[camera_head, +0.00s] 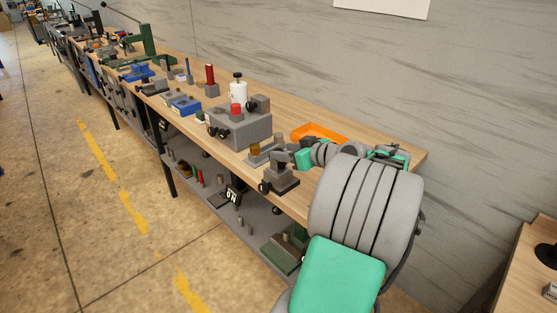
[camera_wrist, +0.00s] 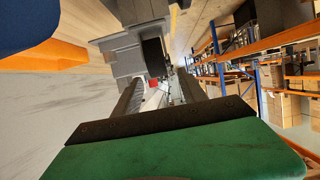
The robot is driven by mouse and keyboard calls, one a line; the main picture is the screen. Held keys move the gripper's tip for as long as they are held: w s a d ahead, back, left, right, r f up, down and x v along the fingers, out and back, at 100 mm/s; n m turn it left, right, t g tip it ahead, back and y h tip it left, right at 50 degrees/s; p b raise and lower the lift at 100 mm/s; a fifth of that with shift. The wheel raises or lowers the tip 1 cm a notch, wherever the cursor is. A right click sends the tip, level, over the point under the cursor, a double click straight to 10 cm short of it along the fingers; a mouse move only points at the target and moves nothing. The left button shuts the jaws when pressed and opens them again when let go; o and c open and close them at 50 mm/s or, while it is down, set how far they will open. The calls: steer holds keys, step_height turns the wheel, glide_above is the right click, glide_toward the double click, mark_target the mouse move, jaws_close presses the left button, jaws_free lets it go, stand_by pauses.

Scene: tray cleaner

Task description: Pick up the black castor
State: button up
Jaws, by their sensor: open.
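A dark, round black part, which may be the black castor, shows on the grey box (camera_head: 240,130) on the bench. In the wrist view a black part (camera_wrist: 153,57) sits against the grey block (camera_wrist: 120,60), beyond my fingers. I cannot tell for sure which black part is the castor. My gripper (camera_wrist: 160,92) is open, with its two dark fingers apart and nothing between them. In the head view my gripper (camera_head: 283,158) is above a small grey fixture (camera_head: 281,178) with black knobs, to the right of the grey box.
An orange tray (camera_head: 320,132) lies behind my gripper, near the wall. A white bottle (camera_head: 238,90), a red-topped block (camera_head: 210,80) and blue boxes (camera_head: 186,105) stand farther left on the bench. A lower shelf (camera_head: 218,200) holds loose parts. The floor in front is clear.

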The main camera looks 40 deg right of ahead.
mark_target(278, 150)
steer(key=x, duration=0.4)
steer(key=shift+s, duration=0.15)
jaws_close()
stand_by(0.5)
